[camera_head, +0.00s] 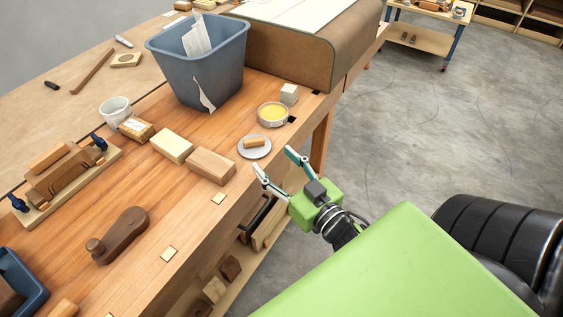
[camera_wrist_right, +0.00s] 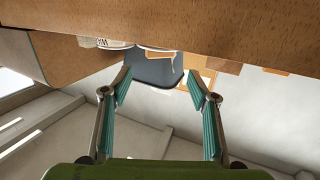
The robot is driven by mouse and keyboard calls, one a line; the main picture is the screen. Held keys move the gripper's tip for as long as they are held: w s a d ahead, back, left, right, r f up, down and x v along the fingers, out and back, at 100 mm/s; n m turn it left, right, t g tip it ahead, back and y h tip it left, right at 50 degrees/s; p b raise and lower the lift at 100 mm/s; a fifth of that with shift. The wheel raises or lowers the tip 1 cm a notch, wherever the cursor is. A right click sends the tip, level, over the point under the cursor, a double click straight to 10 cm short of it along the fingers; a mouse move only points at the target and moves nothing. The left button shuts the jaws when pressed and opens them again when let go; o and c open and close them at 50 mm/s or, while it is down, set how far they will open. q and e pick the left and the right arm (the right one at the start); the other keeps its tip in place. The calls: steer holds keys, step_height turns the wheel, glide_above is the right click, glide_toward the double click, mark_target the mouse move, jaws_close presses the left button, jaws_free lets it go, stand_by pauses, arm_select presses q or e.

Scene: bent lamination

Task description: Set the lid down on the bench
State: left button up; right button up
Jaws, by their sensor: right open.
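A round grey disc that looks like the lid (camera_head: 245,153) lies flat on the wooden bench (camera_head: 148,185) near its right edge, with a small wooden piece on top. A round tin (camera_head: 273,115) with yellow contents stands uncovered just behind it. My right gripper (camera_head: 273,161) is open and empty, its fingertips beside the bench edge, close to the disc but apart from it. In the right wrist view the open fingers (camera_wrist_right: 160,85) have nothing between them, and I cannot make out the disc there. My left gripper is not in view.
A blue-grey bin (camera_head: 205,75) stands at the back. Wooden blocks (camera_head: 210,166), a white cup (camera_head: 116,111) and a brown tool (camera_head: 122,235) stand left of the disc. Bare floor (camera_head: 450,120) lies to the right.

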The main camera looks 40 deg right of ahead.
steer(key=s+f+g, duration=0.3)
steer(key=f, duration=0.9)
steer(key=s+f+g, duration=0.2)
steer(key=s+f, duration=0.1)
steer(key=f, duration=0.9)
steer(key=s+f+g, duration=0.3)
steer(key=f, duration=0.9)
steer(key=s+a+f+n+g, duration=0.1)
steer(key=s+f+g, duration=0.3)
steer(key=s+f, duration=0.7)
steer(key=s+a+f+n+g, duration=0.1)
steer(key=s+a+f+g, duration=0.2)
steer(key=s+f, duration=0.9)
steer(key=s+g, duration=0.1)
steer(key=s, duration=0.3)
steer(key=shift+s, duration=0.25)
